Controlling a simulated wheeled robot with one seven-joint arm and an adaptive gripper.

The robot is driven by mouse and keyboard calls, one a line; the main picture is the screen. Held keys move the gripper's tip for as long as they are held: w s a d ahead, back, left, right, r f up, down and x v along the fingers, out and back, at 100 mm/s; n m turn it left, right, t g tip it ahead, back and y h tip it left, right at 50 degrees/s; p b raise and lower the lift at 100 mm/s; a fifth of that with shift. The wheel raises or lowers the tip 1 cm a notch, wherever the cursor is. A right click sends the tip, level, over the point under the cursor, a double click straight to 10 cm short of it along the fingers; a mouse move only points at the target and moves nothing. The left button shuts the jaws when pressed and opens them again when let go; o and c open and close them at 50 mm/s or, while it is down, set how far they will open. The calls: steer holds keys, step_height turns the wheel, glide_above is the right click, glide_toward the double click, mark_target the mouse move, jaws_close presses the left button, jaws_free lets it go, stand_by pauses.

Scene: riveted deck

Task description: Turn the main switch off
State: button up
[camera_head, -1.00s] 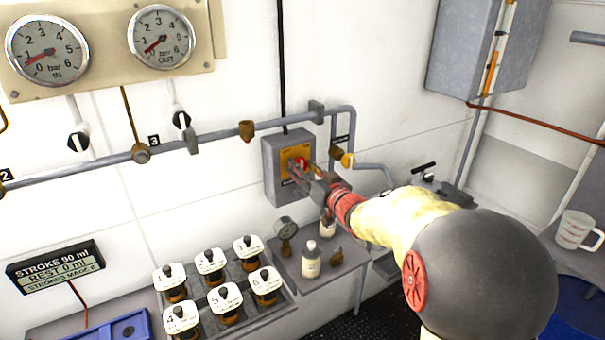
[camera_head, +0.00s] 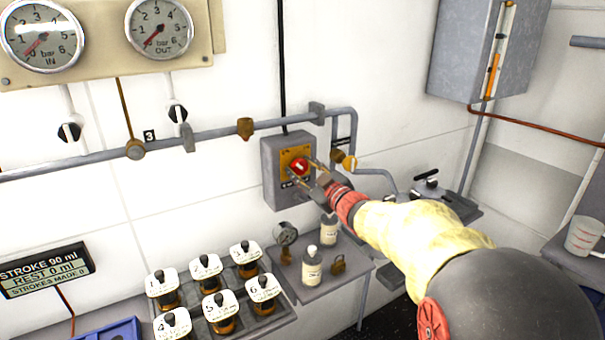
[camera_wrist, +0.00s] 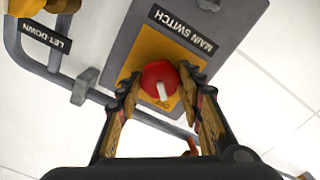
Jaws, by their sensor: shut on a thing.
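The main switch is a red round knob (camera_wrist: 158,80) with a white bar mark, on a yellow plate of a grey box (camera_wrist: 218,22) lettered MAIN SWITCH. In the head view the knob (camera_head: 299,167) sits on the grey box (camera_head: 272,180) on the wall. My gripper (camera_wrist: 158,95) has its two fingers on either side of the knob and is shut on it. In the head view my gripper (camera_head: 305,172) reaches the box from the lower right. The knob's white mark points down and slightly right in the wrist view.
A grey pipe (camera_head: 220,136) with brass fittings runs beside the box. A LET-DOWN label (camera_wrist: 46,35) is near the pipe. Below stand bottles (camera_head: 312,268), a small gauge (camera_head: 286,233) and several numbered jars (camera_head: 210,285) on a shelf. A grey cabinet (camera_head: 470,50) hangs at the upper right.

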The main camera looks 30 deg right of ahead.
steer(key=shift+f, duration=0.1)
stand_by(0.3)
steer(key=o, duration=1.2)
steer(key=shift+c, duration=0.2)
steer(key=shift+s, duration=0.1)
steer(key=s, duration=1.1)
steer(key=shift+s+d, duration=0.15)
steer(key=shift+s, duration=0.25)
steer(key=shift+d, duration=0.1)
